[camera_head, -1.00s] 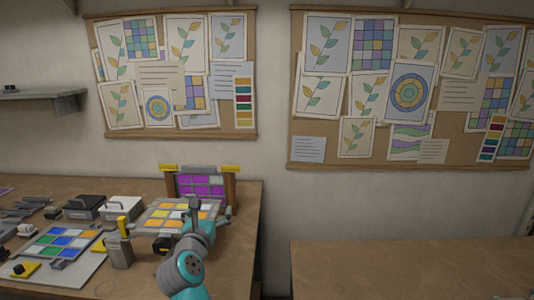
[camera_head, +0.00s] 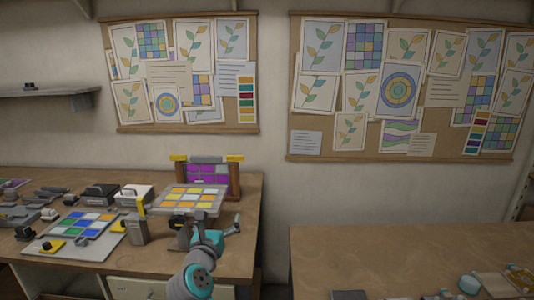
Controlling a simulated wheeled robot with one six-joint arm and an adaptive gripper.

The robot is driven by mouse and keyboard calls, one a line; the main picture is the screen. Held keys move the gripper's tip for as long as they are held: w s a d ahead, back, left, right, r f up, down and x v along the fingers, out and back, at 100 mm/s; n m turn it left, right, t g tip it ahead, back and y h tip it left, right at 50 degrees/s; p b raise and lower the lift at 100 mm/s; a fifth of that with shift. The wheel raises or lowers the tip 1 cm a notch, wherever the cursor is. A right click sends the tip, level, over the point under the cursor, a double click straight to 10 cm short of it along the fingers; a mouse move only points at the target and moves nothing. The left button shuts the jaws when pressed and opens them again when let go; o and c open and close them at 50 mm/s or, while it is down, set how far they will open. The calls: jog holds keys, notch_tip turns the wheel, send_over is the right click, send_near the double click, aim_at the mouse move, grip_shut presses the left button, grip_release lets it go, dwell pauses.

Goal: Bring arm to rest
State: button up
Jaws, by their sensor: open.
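My arm, grey and teal, rises from the bottom of the head view in front of the left workbench (camera_head: 225,262). My gripper (camera_head: 199,216) is at its upper end, just in front of an orange and yellow tile panel (camera_head: 190,198). It is small and partly merged with the dark items behind it. The jaws are open and nothing shows between them.
A purple panel in a wooden frame (camera_head: 209,173) stands behind the tile panel. A blue and green tile panel (camera_head: 82,226), a grey container (camera_head: 135,229) and black and white boxes lie left. A second table (camera_head: 400,250) stands right, across a gap.

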jog(key=s+d+f+n+t+h, duration=0.1)
jog(key=s+d+f+n, duration=0.3)
jog(key=s+d+f, duration=0.2)
jog(key=s+d+f+n+h, duration=0.1)
jog(key=s+d+f+n, duration=0.3)
jog(key=s+d, duration=0.6)
jog(key=s+d+f+n+t, duration=0.1)
jog(key=s+d+f+n, duration=0.4)
jog(key=s+d+f, duration=0.3)
jog(key=shift+d+f+t+h, duration=0.15)
jog(key=shift+d+f+h, duration=0.1)
jog(key=shift+d, duration=0.3)
jog(key=shift+d+f+t+h, duration=0.15)
jog(key=shift+d+f, duration=0.1)
jog(key=shift+d, duration=0.25)
jog(key=s+d+n+g+y, duration=0.2)
jog(key=s+n, duration=0.9)
jog(key=s, duration=0.8)
jog(key=s+d+f+n+g+y, duration=0.1)
jog(key=s+d+n+g, duration=0.3)
jog(key=s+n, duration=0.8)
jog(key=s+y, duration=0.1)
jog(key=s, duration=0.6)
jog(key=shift+s+f, duration=0.15)
jog(key=shift+s, duration=0.15)
